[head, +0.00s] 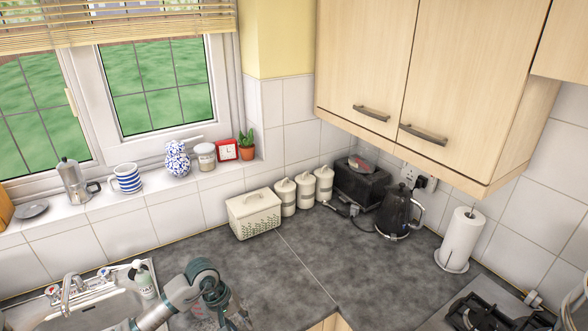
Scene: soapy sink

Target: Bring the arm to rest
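My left arm comes in from the bottom left, beside the sink. It bends over the grey worktop (300,280), and its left gripper (228,314) hangs low near the bottom edge of the head view. The fingers are small, dark and partly cut off, so I cannot tell whether they are open or shut, or whether they hold anything. My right gripper does not show clearly in the view.
A sink (100,312) with a tap (68,290) and a soap bottle (143,282) lie left of my arm. A bread bin (253,213), canisters, a toaster and a kettle (398,213) stand at the back. A paper roll (459,238) and hob (485,312) are right. The middle worktop is clear.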

